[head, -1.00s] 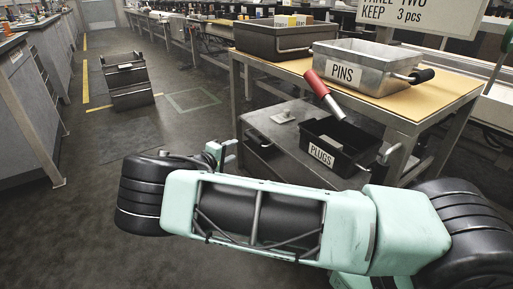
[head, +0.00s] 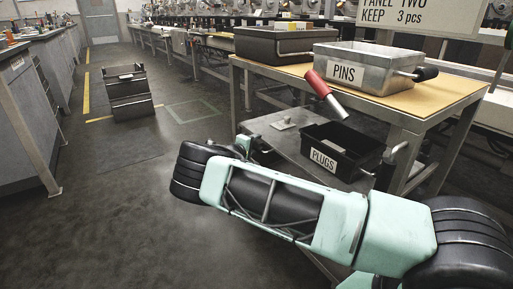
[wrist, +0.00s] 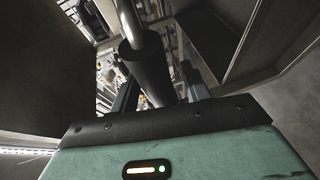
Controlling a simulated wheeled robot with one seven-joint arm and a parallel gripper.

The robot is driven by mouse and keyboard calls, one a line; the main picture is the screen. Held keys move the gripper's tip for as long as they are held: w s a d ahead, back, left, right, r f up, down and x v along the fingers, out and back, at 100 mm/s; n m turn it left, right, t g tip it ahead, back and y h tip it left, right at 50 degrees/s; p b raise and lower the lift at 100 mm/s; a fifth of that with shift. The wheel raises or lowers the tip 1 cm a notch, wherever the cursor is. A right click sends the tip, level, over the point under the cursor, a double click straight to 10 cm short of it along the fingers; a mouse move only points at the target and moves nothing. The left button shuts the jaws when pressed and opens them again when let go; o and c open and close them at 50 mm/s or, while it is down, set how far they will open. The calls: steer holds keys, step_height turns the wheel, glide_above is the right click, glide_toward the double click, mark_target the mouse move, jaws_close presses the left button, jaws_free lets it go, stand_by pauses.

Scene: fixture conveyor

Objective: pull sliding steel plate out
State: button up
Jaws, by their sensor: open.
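The grey sliding steel plate (head: 284,146) is the low shelf under the worktable. A black bin labelled PLUGS (head: 322,160) and a small pale metal piece (head: 284,125) sit on it. My gripper (head: 243,144) is at the plate's left front edge, largely hidden behind my forearm. In the wrist view my gripper (wrist: 160,88) is open, with a black cylindrical grip (wrist: 146,66) on a bent metal bar showing between its fingers. I cannot tell whether the fingers touch the grip.
The worktable (head: 445,98) carries a grey PINS bin (head: 368,60) and a dark bin (head: 275,45). A red-handled part (head: 319,85) leans above the PLUGS bin. A dark stepped box (head: 128,100) stands on the floor.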

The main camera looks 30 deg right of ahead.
steer(key=shift+w+d+f, duration=0.1)
steer(key=shift+w+d, duration=0.15)
steer(key=shift+d, duration=0.3)
jaws_close()
steer(key=s+a+b, duration=0.1)
steer(key=a+b, duration=0.5)
steer(key=a, duration=2.2)
steer(key=shift+a+f, duration=0.15)
steer(key=shift+f, duration=0.1)
steer(key=shift+s, duration=0.1)
jaws_free()
steer(key=shift+r, duration=0.1)
